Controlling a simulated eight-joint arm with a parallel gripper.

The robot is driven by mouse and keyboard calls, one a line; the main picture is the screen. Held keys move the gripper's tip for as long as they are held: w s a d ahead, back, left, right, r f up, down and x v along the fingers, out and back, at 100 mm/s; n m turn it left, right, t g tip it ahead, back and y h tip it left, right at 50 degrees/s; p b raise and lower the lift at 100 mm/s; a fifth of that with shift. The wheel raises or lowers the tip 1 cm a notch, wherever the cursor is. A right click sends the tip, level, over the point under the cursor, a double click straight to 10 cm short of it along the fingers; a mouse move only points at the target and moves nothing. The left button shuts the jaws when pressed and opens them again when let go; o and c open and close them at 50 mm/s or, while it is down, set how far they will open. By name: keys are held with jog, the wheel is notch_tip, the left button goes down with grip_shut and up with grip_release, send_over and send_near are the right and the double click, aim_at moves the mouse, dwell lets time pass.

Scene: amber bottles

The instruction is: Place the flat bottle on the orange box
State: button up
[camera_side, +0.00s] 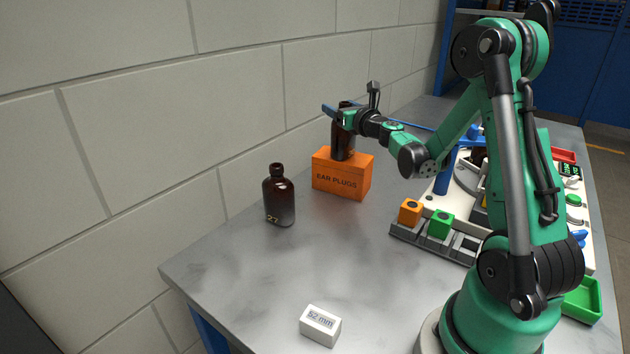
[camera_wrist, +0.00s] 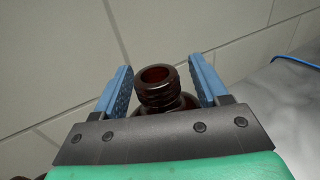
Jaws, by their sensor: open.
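A dark amber bottle (camera_side: 343,145) stands upright on top of the orange box (camera_side: 328,184), which is labelled "EAR PLUGS". My gripper (camera_side: 337,109) is at the upper part of this bottle and partly hides it. In the wrist view, the bottle's open ribbed neck (camera_wrist: 158,88) is between the two blue fingers of my gripper (camera_wrist: 160,76), with a gap on each side. The gripper is open. A second amber bottle (camera_side: 279,198), marked "27", stands upright on the table left of the box. I cannot tell from its outline whether the bottle on the box is flat.
A white block (camera_side: 320,325) marked "52 mm" lies near the table's front edge. A grey tray (camera_side: 432,245) with orange and green cubes and a white panel are to the right. The wall runs close behind the bottles. The front middle of the table (camera_side: 260,275) is clear.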

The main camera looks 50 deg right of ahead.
jog(key=shift+r, duration=0.15)
jog(key=v, duration=1.1)
jog(key=w+a+f+n+g+y, duration=0.15)
jog(key=a+n+y, duration=0.25)
jog(key=a+n, duration=0.5)
jog(key=w+a+n+g+y, duration=0.15)
jog(key=a+n+y, duration=0.4)
jog(key=n, duration=0.55)
jog(key=s+a+f+n+g+h, duration=0.1)
jog(key=s+a+n+g, duration=0.2)
jog(key=n, duration=0.7)
jog(key=s+a+f+n+g, duration=0.1)
jog(key=s+a+n+g, duration=0.2)
jog(key=n, duration=0.8)
jog(key=shift+a+f+h, duration=0.2)
jog(key=shift+a+h, duration=0.15)
jog(key=shift+a, duration=0.85)
